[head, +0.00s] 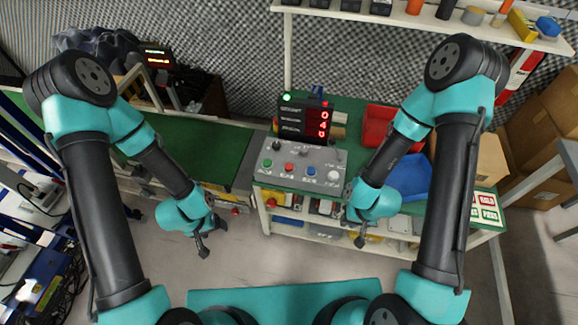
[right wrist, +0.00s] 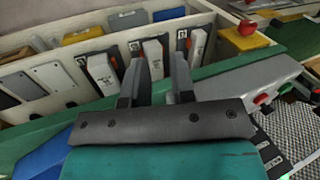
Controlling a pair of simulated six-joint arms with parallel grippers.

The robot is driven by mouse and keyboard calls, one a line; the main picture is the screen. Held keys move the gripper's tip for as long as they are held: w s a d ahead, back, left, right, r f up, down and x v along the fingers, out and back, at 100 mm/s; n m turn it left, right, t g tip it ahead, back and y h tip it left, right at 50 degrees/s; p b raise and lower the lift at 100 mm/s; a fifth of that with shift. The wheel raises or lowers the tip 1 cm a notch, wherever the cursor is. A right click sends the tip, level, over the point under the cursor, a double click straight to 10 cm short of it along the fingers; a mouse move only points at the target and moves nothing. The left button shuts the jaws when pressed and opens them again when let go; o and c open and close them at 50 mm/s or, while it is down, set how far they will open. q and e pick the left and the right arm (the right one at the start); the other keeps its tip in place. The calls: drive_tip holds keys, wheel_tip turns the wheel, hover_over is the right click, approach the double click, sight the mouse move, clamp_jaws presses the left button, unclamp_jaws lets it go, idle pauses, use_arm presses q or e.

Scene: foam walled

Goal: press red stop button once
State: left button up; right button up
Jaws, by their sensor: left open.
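A grey control panel (head: 300,160) stands on the green bench at the centre. It has a red button (head: 289,166) between a green button (head: 268,162) and a blue button (head: 311,171). A white button (head: 333,175) is at its right end. In the right wrist view, a red button (right wrist: 262,99) shows at the edge of a grey box. My left gripper (head: 202,246) is open and empty, left of the panel and apart from it. My right gripper (head: 359,238) is to the panel's lower right. Its fingers (right wrist: 157,85) are apart with nothing held.
A lit display (head: 305,118) stands behind the panel. A red-topped yellow box (right wrist: 245,37) sits below the bench edge, beside shelf bins. A red bin (head: 378,125) and a blue bin (head: 410,175) are to the right. A green conveyor (head: 190,150) is to the left.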

clamp_jaws()
idle(1.4)
